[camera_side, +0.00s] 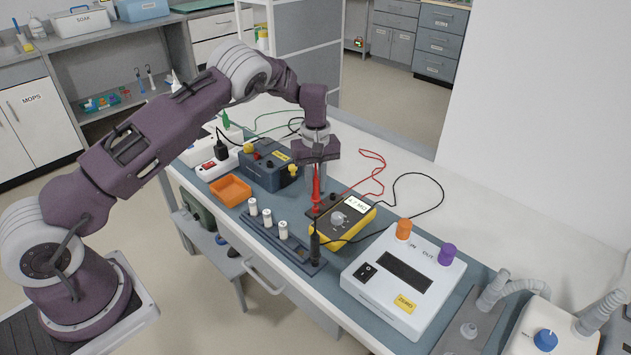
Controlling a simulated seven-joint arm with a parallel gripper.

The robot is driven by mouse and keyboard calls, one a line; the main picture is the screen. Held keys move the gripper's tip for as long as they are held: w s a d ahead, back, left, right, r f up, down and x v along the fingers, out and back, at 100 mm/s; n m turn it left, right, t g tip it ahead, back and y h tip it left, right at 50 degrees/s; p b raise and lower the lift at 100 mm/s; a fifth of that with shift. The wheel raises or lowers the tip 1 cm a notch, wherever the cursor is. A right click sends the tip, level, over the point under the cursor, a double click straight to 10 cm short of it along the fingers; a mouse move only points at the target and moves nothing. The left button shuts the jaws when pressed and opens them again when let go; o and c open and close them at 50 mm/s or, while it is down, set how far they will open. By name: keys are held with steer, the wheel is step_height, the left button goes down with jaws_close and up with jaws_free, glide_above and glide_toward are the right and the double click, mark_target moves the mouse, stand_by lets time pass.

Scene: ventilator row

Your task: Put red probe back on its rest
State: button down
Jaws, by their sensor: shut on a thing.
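My gripper (317,163) points down over the bench and is shut on the red probe (316,188). The red probe hangs upright, tip down, just behind the near-left end of the yellow meter (345,218). I cannot tell whether its tip touches anything. A red lead loops behind it to the right. A black probe (315,248) stands upright at the right end of the blue-grey rack (268,238). Several white cylinders stand in that rack, left of the black probe. I cannot clearly make out the red probe's rest.
A white ventilator box (370,300) with orange and purple ports stands right of the meter. A blue-grey box (268,170) and an orange tray (230,190) stand to the left. Red, black and green leads cross the white bench behind.

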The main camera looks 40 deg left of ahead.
steer(key=shift+f, duration=0.55)
stand_by(0.4)
steer(key=c, duration=1.3)
jaws_free()
steer(key=shift+o, duration=0.2)
